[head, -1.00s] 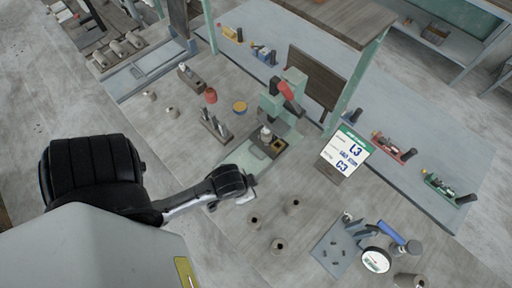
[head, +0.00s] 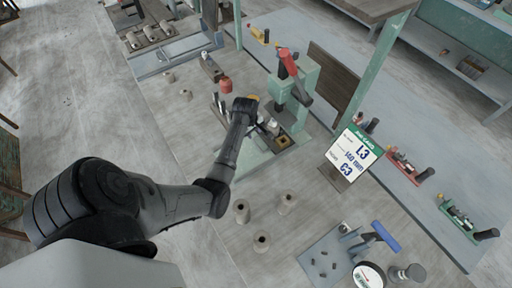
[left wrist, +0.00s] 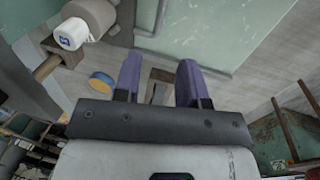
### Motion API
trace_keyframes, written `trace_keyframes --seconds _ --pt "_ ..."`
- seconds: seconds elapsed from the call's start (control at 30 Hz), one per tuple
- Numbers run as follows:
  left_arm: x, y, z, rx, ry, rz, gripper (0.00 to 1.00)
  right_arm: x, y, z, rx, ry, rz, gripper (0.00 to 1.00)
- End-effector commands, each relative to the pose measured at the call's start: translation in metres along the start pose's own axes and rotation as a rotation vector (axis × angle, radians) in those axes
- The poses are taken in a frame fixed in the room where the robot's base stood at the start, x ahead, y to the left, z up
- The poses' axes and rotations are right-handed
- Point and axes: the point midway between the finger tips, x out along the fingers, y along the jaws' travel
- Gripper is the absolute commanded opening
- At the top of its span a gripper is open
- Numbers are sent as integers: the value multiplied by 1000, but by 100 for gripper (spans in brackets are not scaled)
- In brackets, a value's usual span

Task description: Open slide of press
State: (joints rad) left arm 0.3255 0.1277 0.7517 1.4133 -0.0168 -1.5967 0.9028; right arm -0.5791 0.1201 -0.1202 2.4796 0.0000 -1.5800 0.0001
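The green press (head: 305,75) with a red lever (head: 297,90) stands on the bench in the head view. Its low base (head: 262,165) reaches toward me, with a dark slide part holding a small brownish square (head: 282,141) at the front. My left gripper (head: 250,108) is over the left side of that base, and its hand hides part of it. In the left wrist view its two purple fingers (left wrist: 159,78) are apart, with no object clearly held between them. I cannot tell whether they touch the slide. My right gripper is not in view.
A sign card (head: 353,153) stands right of the press. Several grey clay cones stand on the bench, one of them (head: 242,210) near my left arm. A dial gauge (head: 368,275) and blue-handled tool (head: 385,235) are at lower right. A yellow-and-blue roll (left wrist: 102,84) lies beside the fingers.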

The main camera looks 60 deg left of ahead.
Motion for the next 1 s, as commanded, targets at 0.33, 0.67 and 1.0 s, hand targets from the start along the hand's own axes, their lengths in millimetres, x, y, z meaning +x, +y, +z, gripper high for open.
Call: trace_keyframes --seconds 0.33,0.67,1.0 --pt "65 -1 0 3 -1 -3 38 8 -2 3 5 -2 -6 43" --pt "112 -1 0 4 2 -1 38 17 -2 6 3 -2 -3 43" --pt "126 -1 0 4 3 -1 38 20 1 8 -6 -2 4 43"
